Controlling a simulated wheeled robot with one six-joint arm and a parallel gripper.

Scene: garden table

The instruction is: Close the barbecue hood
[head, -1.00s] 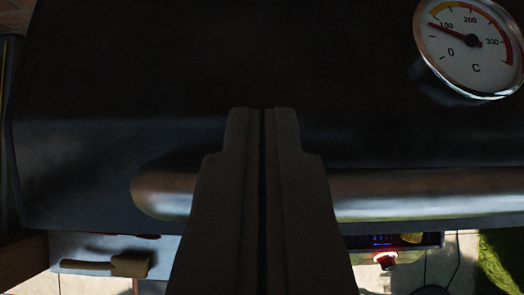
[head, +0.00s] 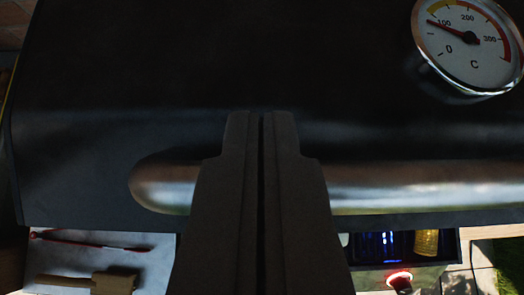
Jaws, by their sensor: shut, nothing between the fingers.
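The black barbecue hood (head: 130,80) fills most of the head view, with its front face toward me. Its metal bar handle (head: 430,187) runs across the lower part of the hood, with a rounded left end. A round thermometer dial (head: 467,45) sits on the hood at the upper right. My gripper (head: 262,115) is shut and empty, in front of the hood, and covers part of the handle. I cannot tell whether the fingers touch the hood or handle. The hood's lower edge shows, with a lit space and items visible below it.
Below the hood at left, a pale surface (head: 150,262) bears a wooden-handled brush (head: 90,283) and a thin red-tipped tool (head: 85,240). At lower right are a dark box (head: 375,247) with blue and yellow contents and a red glowing knob (head: 399,279).

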